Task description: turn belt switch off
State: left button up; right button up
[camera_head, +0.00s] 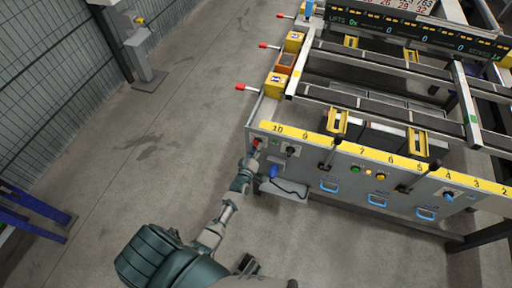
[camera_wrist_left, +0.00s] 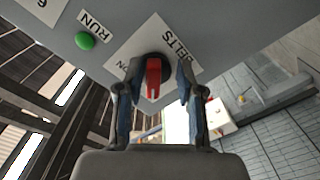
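The belt switch (camera_wrist_left: 153,77) is a red rotary handle on a dark round base, on a white plate marked BELTS. In the head view the red switch (camera_head: 257,143) sits at the left end of the grey panel. My left gripper (camera_wrist_left: 155,85) is open, with one finger on each side of the red handle; I cannot tell whether either finger touches it. In the head view my left gripper (camera_head: 248,165) reaches up to the panel and partly covers the area below the switch. My right gripper cannot be made out.
A green button (camera_wrist_left: 85,41) marked RUN is beside the switch plate. The panel (camera_head: 345,175) also carries a black knob (camera_head: 291,151), other buttons and blue handles. Red-tipped levers (camera_head: 240,87) stick out from the table's left side.

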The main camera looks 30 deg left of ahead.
pick_arm(q)
jog(key=shift+w+a+r, duration=0.1)
jog(key=shift+r, duration=0.2)
jog(key=v, duration=1.2)
jog(key=shift+f, duration=0.15)
jog(key=s+d+f+m+g+h+p, duration=0.1)
jog(key=s+d+f+m+g+h, duration=0.1)
jog(key=s+d+f+m+g, duration=0.45)
jog(key=s+d+f+m+g+h+p, duration=0.1)
jog(key=s+d+f+m+h, duration=0.15)
jog(key=f, duration=0.65)
jog(key=s+d+f+m+g+p, duration=0.1)
jog(key=s+f+g, duration=0.3)
jog(key=s, duration=0.6)
jog(key=s+d+f+m+g, duration=0.1)
jog(key=s+f+m+g, duration=0.3)
jog(key=s, duration=0.6)
jog(key=shift+d+f+p, duration=0.2)
jog(key=shift+f+p, duration=0.15)
jog(key=shift+f, duration=0.45)
pick_arm(e)
jog(key=s+f, duration=0.4)
jog(key=f, duration=0.4)
jog(key=shift+d, duration=0.3)
